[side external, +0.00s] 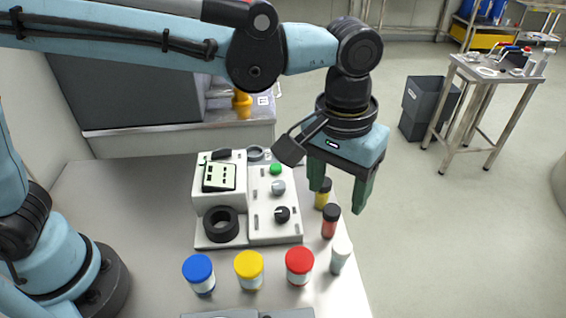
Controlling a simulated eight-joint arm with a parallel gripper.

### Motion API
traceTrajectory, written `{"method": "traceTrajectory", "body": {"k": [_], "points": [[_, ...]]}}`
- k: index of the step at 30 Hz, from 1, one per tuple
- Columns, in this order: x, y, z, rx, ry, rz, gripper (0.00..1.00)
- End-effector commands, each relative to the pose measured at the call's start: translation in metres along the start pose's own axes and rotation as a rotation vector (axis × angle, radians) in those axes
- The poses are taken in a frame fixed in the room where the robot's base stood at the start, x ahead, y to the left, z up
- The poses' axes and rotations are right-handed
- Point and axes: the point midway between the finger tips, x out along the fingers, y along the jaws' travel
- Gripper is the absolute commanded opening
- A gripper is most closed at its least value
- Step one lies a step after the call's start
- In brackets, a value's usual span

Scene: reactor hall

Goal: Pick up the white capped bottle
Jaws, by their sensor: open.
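The white capped bottle (340,257) stands upright near the right edge of the table, right of the red-lidded jar. My gripper (338,200) is open and empty, pointing down, with two dark green fingers. In the picture it is above and behind the white bottle, over the row of small bottles. A red bottle with a dark cap (329,223) and a yellow bottle with a dark cap (323,194) stand just below and between the fingers in the picture. I cannot tell the exact height of the fingers above them.
Jars with blue (199,272), yellow (249,268) and red (299,264) lids stand at the front. A white instrument panel with knobs (275,215) is left of the bottles. The table's right edge is close to the bottles.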

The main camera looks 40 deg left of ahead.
Motion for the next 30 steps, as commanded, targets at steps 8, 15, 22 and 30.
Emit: {"method": "traceTrajectory", "body": {"k": [8,15,22,30], "points": [[0.015,0.029,0.009,0.0,-0.042,-0.035,0.64],[0.049,0.028,0.011,-0.001,-0.042,-0.034,0.64],[0.075,0.027,0.012,-0.001,-0.041,-0.034,0.64],[0.096,0.027,0.013,0.0,-0.041,-0.034,0.64]]}}
